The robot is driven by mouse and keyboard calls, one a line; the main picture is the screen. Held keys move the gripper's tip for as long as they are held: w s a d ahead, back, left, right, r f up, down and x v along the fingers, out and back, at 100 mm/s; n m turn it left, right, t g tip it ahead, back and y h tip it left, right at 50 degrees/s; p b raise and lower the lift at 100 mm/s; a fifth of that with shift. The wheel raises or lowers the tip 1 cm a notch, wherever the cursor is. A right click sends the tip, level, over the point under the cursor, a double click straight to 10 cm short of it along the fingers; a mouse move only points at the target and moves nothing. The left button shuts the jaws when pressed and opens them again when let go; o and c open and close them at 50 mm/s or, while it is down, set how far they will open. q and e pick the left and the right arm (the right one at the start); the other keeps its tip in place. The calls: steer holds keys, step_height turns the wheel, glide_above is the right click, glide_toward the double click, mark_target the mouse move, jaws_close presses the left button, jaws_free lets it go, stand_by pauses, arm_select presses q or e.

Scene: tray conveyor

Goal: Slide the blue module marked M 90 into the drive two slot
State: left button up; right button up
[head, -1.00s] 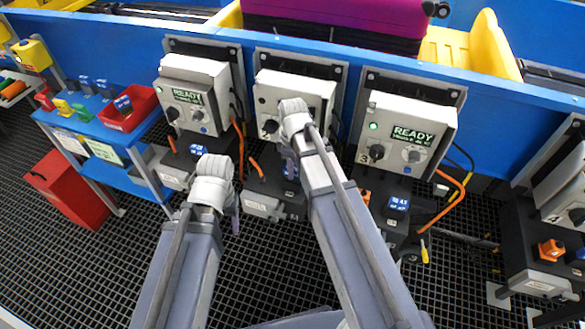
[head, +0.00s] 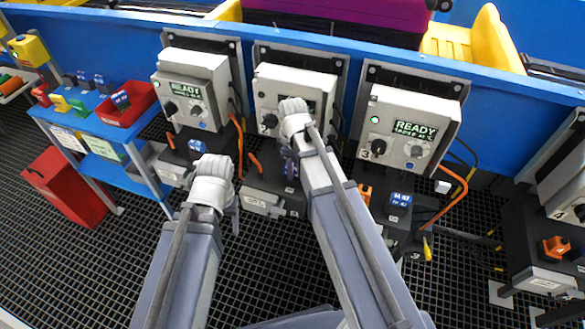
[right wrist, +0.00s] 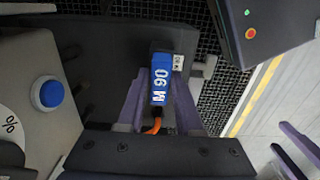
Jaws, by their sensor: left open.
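The blue module marked M 90 (right wrist: 160,84) is between the two purple fingers of my right gripper (right wrist: 163,88) in the right wrist view. The fingers appear shut on its sides. It lies over a dark base, with orange showing at its near end. How deep it sits in a slot cannot be told. In the head view my right gripper (head: 291,166) is at the dark base (head: 268,184) below the box marked 2 (head: 270,88), the drive two station; the gripper and arm hide most of the slot. My left gripper (head: 234,212) is open and empty, over the floor grating.
Boxes one (head: 188,85) and three (head: 405,120) flank it with READY displays; blue modules (head: 196,147) sit below. Orange cables (head: 452,195) hang between stations. A blue table (head: 95,130) with a red bin (head: 132,104) stands left. Grating in front is open floor.

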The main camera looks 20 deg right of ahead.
steer(key=o, duration=0.4)
steer(key=shift+r, duration=0.2)
step_height(320, 180, up, 8)
steer(key=p, duration=0.8)
steer(key=shift+f, duration=0.2)
steer(key=shift+f, duration=0.1)
steer(key=s+a+r+m+p, duration=0.1)
steer(key=s+a+m, duration=0.1)
steer(key=s+a, duration=0.1)
steer(key=s+a+r+m+p, duration=0.2)
steer(key=s+a+m, duration=0.1)
steer(key=s, duration=0.3)
steer(key=s+a+r+m+h+p, duration=0.1)
steer(key=s+a+m, duration=0.1)
steer(key=s+a, duration=0.2)
steer(key=shift+s+a+r, duration=0.25)
steer(key=shift+s+r, duration=0.1)
steer(key=shift+s, duration=0.3)
